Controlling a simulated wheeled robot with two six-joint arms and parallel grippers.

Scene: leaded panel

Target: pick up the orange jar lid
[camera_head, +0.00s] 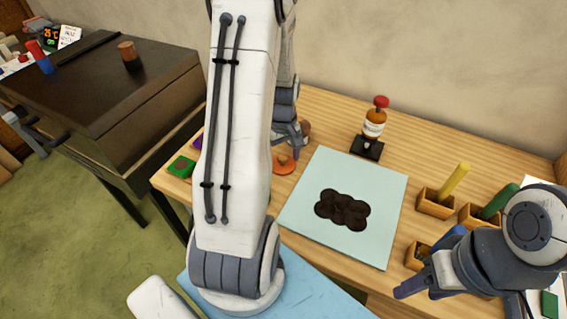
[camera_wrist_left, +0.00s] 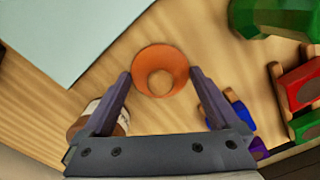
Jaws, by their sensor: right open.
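The orange jar lid (camera_head: 284,164) lies flat on the wooden table, left of the pale board. It is a shallow round disc with a knob in its middle, and it shows whole in the left wrist view (camera_wrist_left: 161,71). My left gripper (camera_wrist_left: 160,83) is open, with its two fingers spread on either side of the lid's near part; whether they touch it I cannot tell. In the head view my left arm partly hides this area. My right gripper (camera_head: 424,283) is open at the lower right, far from the lid.
The pale board (camera_head: 300,208) carries a dark lumpy patch (camera_head: 343,210). Wooden boxes (camera_head: 434,204) hold coloured sticks at right. A brown-and-white item (camera_wrist_left: 92,118) and coloured blocks (camera_wrist_left: 238,112) lie close to my left fingers.

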